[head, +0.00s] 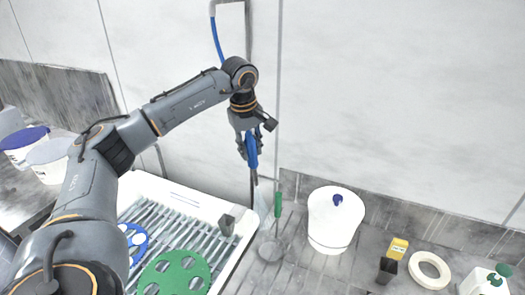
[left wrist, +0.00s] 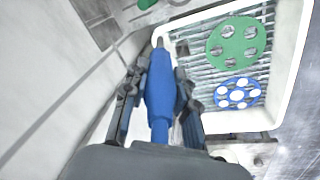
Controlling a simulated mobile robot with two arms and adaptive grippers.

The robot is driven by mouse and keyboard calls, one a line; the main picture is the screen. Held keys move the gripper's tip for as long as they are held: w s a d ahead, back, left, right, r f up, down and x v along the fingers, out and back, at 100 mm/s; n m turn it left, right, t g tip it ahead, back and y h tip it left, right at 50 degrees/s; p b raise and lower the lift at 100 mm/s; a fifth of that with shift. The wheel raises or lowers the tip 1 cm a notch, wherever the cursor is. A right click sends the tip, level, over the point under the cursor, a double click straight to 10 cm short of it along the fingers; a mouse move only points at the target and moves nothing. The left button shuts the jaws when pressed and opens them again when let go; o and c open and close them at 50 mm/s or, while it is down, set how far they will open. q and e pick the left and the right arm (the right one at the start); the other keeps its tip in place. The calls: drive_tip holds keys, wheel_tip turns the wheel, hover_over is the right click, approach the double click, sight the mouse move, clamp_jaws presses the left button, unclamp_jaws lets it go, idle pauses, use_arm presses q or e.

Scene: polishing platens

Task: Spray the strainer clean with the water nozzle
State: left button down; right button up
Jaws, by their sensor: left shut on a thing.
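The blue water nozzle (head: 252,150) hangs on a blue hose by the back wall. My left gripper (head: 250,150) is shut on it, above the back right corner of the white sink. In the left wrist view the nozzle (left wrist: 160,88) sits between the two fingers. A pale streak below the nozzle may be spray. A round grey piece (head: 271,250) with an upright green handle (head: 278,204) stands right of the sink; it looks like the strainer, but I cannot be sure. My right gripper is not in view.
The white sink (head: 190,196) has a slatted rack holding a green disc (head: 176,272) and a blue disc (head: 134,240). A white tub (head: 332,222), yellow box (head: 398,248), dark cup (head: 387,270) and pale ring (head: 430,270) stand on the right counter. White buckets stand far left.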

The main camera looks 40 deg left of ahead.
use_arm(q)
drive_tip(key=s+a+p, duration=0.2)
drive_tip(key=s+a, duration=0.1)
drive_tip(key=a, duration=0.9)
drive_tip(key=shift+s+a, duration=0.2)
drive_tip(key=shift+a, duration=0.1)
drive_tip(key=shift+d, duration=0.1)
idle(0.5)
